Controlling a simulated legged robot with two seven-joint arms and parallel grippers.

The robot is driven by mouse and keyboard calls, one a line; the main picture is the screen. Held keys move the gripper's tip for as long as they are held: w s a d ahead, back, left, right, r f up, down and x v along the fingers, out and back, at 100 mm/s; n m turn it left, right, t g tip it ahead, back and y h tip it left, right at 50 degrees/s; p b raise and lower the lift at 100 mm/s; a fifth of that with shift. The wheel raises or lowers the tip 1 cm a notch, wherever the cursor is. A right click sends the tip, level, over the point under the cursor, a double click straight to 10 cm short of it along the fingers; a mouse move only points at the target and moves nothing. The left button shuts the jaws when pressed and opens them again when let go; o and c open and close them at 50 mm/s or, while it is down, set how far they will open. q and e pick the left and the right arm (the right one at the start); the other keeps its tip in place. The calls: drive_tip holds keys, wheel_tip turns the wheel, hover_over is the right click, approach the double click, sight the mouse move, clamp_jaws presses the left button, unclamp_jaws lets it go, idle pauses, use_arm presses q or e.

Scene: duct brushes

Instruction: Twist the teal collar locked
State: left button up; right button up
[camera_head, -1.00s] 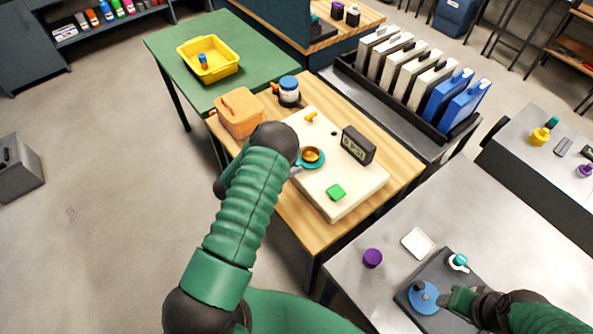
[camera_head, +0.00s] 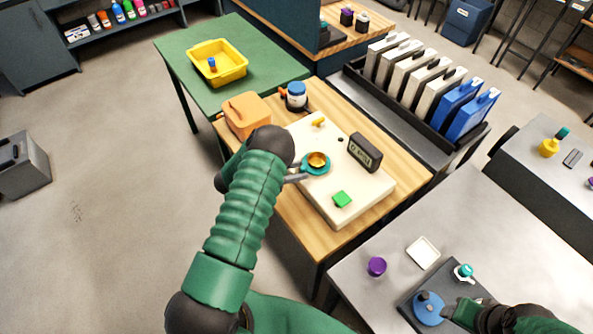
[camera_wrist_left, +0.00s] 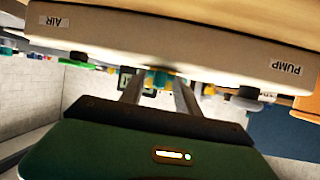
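The teal collar (camera_head: 316,170) is a ring around a gold-coloured fitting (camera_head: 317,159) on a cream block (camera_head: 372,191). My left gripper (camera_head: 300,172) reaches the collar's left side. In the left wrist view, the left gripper's fingers (camera_wrist_left: 158,88) stand apart, with a teal part (camera_wrist_left: 158,78) between or just beyond their tips. I cannot tell whether they touch it. My right gripper (camera_head: 449,309) is beside a blue round piece (camera_head: 428,308) on a dark tray; its fingers are too small and dark to read.
The block carries a dark display (camera_head: 365,152), a green button (camera_head: 342,199) and a small yellow part (camera_head: 318,121). An orange box (camera_head: 246,114) and a blue-lidded jar (camera_head: 296,95) stand behind left. A purple cap (camera_head: 376,266) and white square (camera_head: 423,252) lie on the grey table.

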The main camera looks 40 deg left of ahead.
use_arm(q)
drive_tip(key=b+v, duration=0.1)
drive_tip(key=v, duration=1.5)
drive_tip(key=shift+s+a+r, duration=0.2)
drive_tip(key=shift+s+a, duration=0.05)
